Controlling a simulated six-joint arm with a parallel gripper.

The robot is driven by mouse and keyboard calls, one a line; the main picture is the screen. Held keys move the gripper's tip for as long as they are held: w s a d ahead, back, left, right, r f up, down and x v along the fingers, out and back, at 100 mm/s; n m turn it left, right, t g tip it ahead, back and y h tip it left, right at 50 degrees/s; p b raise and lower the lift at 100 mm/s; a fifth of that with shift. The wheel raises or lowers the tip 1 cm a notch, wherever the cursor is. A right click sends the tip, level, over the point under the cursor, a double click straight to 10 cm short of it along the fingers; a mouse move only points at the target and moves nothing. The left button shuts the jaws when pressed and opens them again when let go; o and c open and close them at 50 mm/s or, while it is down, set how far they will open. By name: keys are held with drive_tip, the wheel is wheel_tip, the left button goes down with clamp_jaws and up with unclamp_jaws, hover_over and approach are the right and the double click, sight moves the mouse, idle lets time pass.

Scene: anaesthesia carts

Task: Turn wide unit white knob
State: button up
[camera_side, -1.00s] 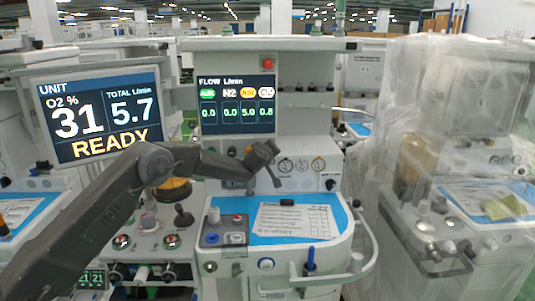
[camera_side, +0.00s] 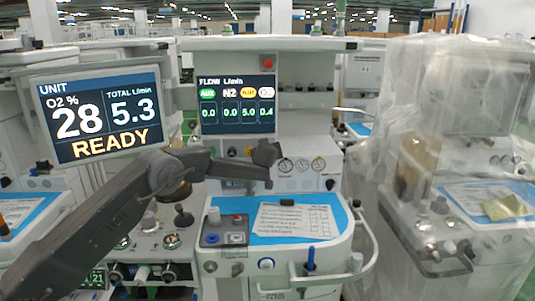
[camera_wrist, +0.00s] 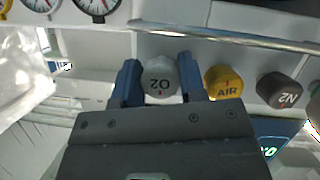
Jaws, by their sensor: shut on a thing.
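The white knob (camera_wrist: 160,79), marked O2, sits between the two blue fingers of my gripper (camera_wrist: 160,85) in the wrist view. The fingers are shut on its sides. In the side view my gripper (camera_side: 266,168) is at the front of the wide unit (camera_side: 297,110), just below its flow screen (camera_side: 238,104), and the white knob is hidden behind it. The flow screen reads 0.0, 0.0, 5.0 and 0.4. The left screen (camera_side: 97,117) reads O2 28, total 5.3, READY.
A yellow AIR knob (camera_wrist: 223,82) and a grey N2 knob (camera_wrist: 278,89) stand right of the white knob in the wrist view. A metal rail (camera_wrist: 230,38) and round gauges (camera_wrist: 97,5) are above. A plastic-covered machine (camera_side: 450,130) stands at the right.

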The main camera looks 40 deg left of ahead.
drive_tip(key=shift+m+y, duration=0.3)
drive_tip(key=shift+m, duration=0.2)
drive_tip(key=o, duration=0.6)
drive_tip(key=shift+o, duration=0.2)
drive_tip(key=shift+d, duration=0.1)
drive_tip(key=v, duration=1.3)
drive_tip(key=shift+s+d+r, duration=0.2)
drive_tip(key=shift+r, duration=0.2)
